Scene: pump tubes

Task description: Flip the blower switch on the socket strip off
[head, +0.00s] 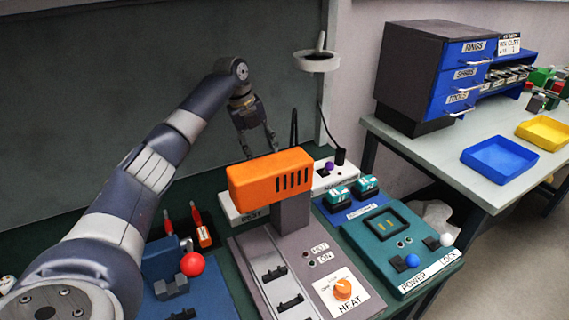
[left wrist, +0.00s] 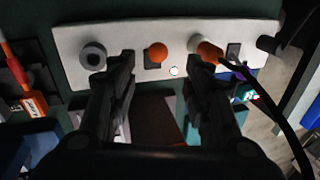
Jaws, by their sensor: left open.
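The white socket strip (head: 326,177) lies at the back of the bench, partly hidden behind the orange blower (head: 270,176). In the left wrist view the strip (left wrist: 110,35) carries an orange-knobbed switch (left wrist: 158,52), a lit round lamp (left wrist: 174,71) and a purple-knobbed switch (left wrist: 239,72). Which switch is the blower's cannot be read there. My left gripper (head: 258,143) is open above the strip, behind the blower. In its wrist view the open fingers (left wrist: 159,62) stand either side of the orange knob; contact cannot be told. My right gripper is not in view.
A grey round socket (left wrist: 93,56) and an orange-brown plug (left wrist: 206,50) sit on the strip beside the fingers. A black cable (left wrist: 275,115) runs at the right. The teal power box (head: 400,245) and a red-ball lever (head: 192,264) stand nearer the front.

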